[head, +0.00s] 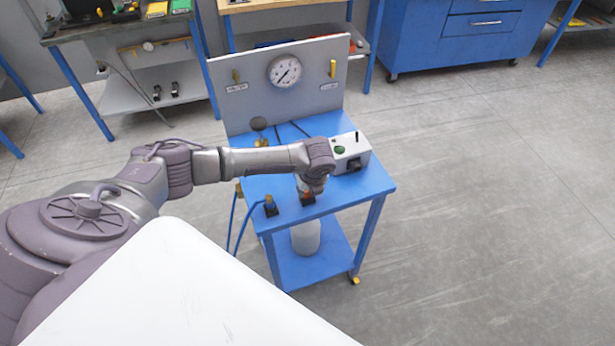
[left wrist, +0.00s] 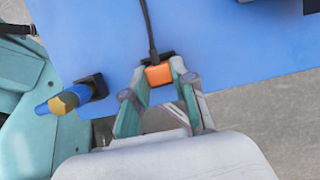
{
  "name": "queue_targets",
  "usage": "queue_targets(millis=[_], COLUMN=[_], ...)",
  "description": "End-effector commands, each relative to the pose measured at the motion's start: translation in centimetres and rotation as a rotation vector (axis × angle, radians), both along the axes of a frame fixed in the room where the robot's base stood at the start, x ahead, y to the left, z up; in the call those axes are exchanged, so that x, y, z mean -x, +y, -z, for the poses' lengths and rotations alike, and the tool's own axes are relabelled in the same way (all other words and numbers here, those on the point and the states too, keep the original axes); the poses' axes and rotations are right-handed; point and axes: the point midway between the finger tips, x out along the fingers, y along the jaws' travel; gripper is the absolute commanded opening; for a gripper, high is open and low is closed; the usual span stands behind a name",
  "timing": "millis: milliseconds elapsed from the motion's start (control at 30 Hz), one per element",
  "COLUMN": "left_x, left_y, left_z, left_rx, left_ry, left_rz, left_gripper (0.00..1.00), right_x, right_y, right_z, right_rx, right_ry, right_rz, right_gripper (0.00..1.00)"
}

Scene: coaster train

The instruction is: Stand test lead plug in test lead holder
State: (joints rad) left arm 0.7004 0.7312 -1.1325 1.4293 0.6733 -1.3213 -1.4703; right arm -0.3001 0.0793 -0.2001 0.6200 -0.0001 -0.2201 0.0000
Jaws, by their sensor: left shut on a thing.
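The orange test lead plug (left wrist: 158,74) has a black cable running from it across the blue tabletop. My left gripper (left wrist: 160,82) is shut on it, with one finger on each side. In the head view my left gripper (head: 311,185) points down near the front edge of the blue bench, and a bit of the orange plug (head: 307,196) shows under it. A black block, seemingly the test lead holder (left wrist: 167,58), sits right behind the plug in the wrist view. The fingers and plug hide most of it, so I cannot tell whether the plug is seated. My right gripper is not in view.
A blue hose with a yellow end (left wrist: 62,101) sits in another black holder (left wrist: 93,87), left of the plug. A grey box (head: 350,156) with switches stands at the bench's right. A back panel (head: 300,105) carries a gauge (head: 285,70). Floor to the right is free.

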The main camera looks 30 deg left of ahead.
Motion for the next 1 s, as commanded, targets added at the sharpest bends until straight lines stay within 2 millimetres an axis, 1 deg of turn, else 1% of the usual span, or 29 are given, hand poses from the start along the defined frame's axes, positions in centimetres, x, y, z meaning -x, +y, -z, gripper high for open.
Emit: queue_targets(millis=[100, 133, 200, 300, 567, 667, 767, 867, 1000], left_x=[0.0, 0.0, 0.0, 0.0, 0.0, 0.0, 0.2, 0.5, 1.0], left_y=[0.0, 0.0, 0.0, 0.0, 0.0, -0.2, -0.5, -0.9, -1.6], left_z=[0.0, -0.1, -0.1, -0.1, -0.1, -0.5, -1.6, -3.5, -6.5], left_rx=[0.001, 0.001, 0.001, 0.001, 0.001, 0.002, 0.002, 0.002, 0.002], left_ry=[-0.001, -0.001, -0.001, -0.001, -0.001, -0.001, -0.002, -0.004, -0.004], left_rz=[0.0, 0.0, 0.0, 0.0, 0.0, 0.001, 0.002, 0.003, 0.003], left_gripper=[0.0, 0.29, 0.41, 0.55, 0.55, 0.55, 0.55, 0.55, 0.55], right_x=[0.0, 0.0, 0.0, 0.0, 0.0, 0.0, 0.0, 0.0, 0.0], right_y=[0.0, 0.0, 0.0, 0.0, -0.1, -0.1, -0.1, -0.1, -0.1], right_z=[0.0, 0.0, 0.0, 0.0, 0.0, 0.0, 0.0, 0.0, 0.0], right_rx=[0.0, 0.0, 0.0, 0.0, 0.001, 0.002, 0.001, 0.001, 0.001], right_ry=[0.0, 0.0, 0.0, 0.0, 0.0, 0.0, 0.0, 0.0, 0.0], right_rz=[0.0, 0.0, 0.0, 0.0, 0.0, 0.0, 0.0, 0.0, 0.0], right_gripper=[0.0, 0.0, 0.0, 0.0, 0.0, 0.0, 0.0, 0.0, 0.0])
